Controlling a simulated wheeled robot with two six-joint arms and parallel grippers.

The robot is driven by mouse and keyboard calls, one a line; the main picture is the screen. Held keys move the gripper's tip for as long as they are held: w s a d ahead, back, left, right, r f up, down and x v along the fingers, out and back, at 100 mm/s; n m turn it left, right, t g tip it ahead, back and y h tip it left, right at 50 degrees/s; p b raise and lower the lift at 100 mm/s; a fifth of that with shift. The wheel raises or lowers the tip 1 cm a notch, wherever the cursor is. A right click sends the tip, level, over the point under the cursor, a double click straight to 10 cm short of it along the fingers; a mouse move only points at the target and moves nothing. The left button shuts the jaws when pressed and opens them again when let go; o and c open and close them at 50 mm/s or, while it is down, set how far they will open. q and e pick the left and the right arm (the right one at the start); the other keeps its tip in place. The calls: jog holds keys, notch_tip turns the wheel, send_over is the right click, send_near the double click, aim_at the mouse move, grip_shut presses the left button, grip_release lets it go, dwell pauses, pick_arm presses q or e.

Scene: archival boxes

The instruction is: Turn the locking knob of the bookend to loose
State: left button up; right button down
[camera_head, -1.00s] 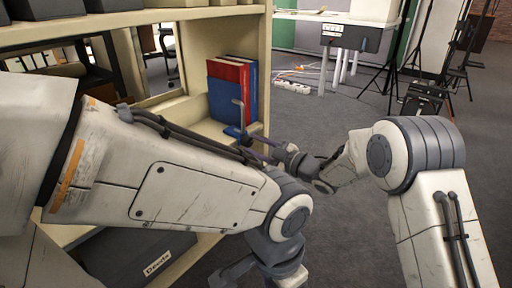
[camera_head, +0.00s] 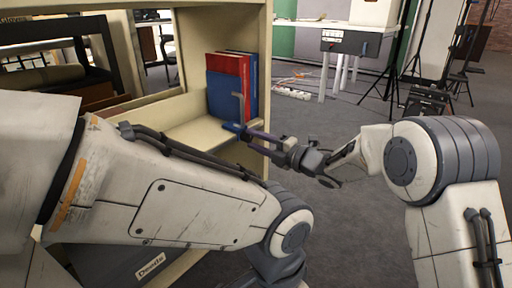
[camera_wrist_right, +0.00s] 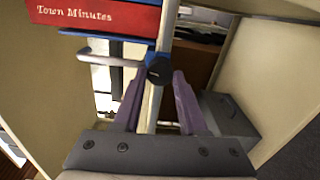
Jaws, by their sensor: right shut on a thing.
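The bookend stands on the shelf against the books. My right gripper (camera_head: 247,132) reaches in from the right at the shelf's front edge. In the right wrist view its purple fingers (camera_wrist_right: 160,78) are shut on the knob, one on each side. My left arm crosses the foreground; its gripper is out of frame.
A red book (camera_head: 228,66) and blue volumes stand on the shelf (camera_head: 190,138); the red one reads "Town Minutes" in the right wrist view (camera_wrist_right: 95,14). A dark grey box (camera_head: 140,262) is below. Open carpet lies to the right, with a white table (camera_head: 350,32) behind.

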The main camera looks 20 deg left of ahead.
jog(key=shift+d+f+n+b, duration=0.15)
jog(key=shift+n+b, duration=0.5)
jog(key=shift+n, duration=0.35)
jog(key=shift+c, duration=2.3)
grip_release()
